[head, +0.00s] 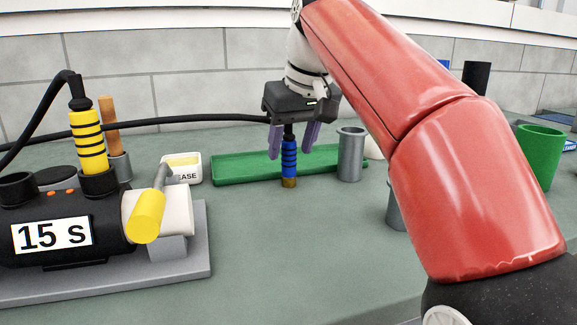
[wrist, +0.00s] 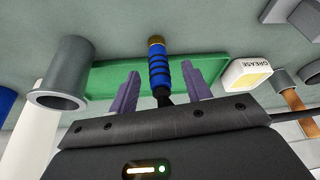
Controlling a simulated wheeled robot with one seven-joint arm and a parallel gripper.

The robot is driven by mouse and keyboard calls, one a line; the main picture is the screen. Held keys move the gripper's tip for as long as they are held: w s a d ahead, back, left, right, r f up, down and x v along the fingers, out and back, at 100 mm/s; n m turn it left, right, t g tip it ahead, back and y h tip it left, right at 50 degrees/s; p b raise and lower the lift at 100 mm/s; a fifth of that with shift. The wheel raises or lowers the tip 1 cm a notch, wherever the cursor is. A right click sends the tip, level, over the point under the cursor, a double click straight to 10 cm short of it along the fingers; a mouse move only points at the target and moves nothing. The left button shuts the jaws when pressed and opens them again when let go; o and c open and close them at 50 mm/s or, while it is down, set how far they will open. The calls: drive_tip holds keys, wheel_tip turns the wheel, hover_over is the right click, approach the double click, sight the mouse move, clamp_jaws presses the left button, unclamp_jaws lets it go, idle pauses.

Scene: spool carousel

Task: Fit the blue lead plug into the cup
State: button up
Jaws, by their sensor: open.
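The blue lead plug (head: 289,157) has black rings, a brass tip and a black top, and looks upright in the head view. My gripper (head: 290,154) is open, with one purple finger on each side of the plug and visible gaps between. In the wrist view the plug (wrist: 159,70) also shows between the spread fingers (wrist: 160,68), its brass tip beyond them. I cannot tell whether the tip touches anything. A black cup (head: 17,190) stands on the machine at the left; its inside is hidden. I cannot tell whether it is the task's cup.
A green tray (head: 235,168) lies behind the plug. A grey cylinder (head: 350,158) stands close right of it. A grease box (head: 183,168) is at the left. The machine (head: 105,235) holds a yellow plug (head: 90,150). A black cable (head: 190,121) runs towards my gripper. The front bench is clear.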

sight(289, 185)
drive_tip(key=b+x, duration=0.1)
drive_tip(key=x, duration=0.3)
drive_tip(key=shift+d+f, duration=0.1)
drive_tip(key=shift+f, duration=0.3)
clamp_jaws()
wheel_tip(289, 185, up, 8)
drive_tip(key=p, duration=0.3)
drive_tip(key=shift+w+r, duration=0.1)
drive_tip(key=shift+r, duration=0.95)
